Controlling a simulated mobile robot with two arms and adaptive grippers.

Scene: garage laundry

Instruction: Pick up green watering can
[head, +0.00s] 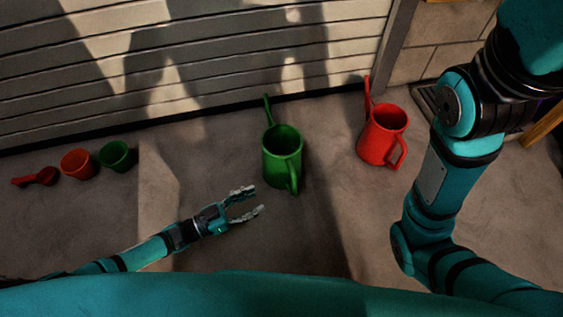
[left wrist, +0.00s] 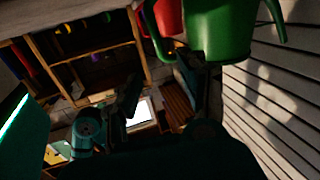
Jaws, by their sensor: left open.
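The green watering can (head: 281,158) stands upright on the floor near the middle of the head view. Its spout points toward the slatted door and its handle faces me. My left gripper (head: 252,203) is open and empty, just left of and nearer to me than the can, apart from it in the head view. The can (left wrist: 222,32) also shows at the top of the left wrist view, partly cut off by the frame's edge. My right arm comes in on the right of the head view, but its gripper is out of frame.
A red watering can (head: 383,137) stands on the floor to the right. At the left lie a red scoop (head: 36,177), an orange pot (head: 78,163) and a green pot (head: 116,156). The slatted door (head: 200,55) closes off the back. A wooden shelf (left wrist: 98,52) shows in the left wrist view.

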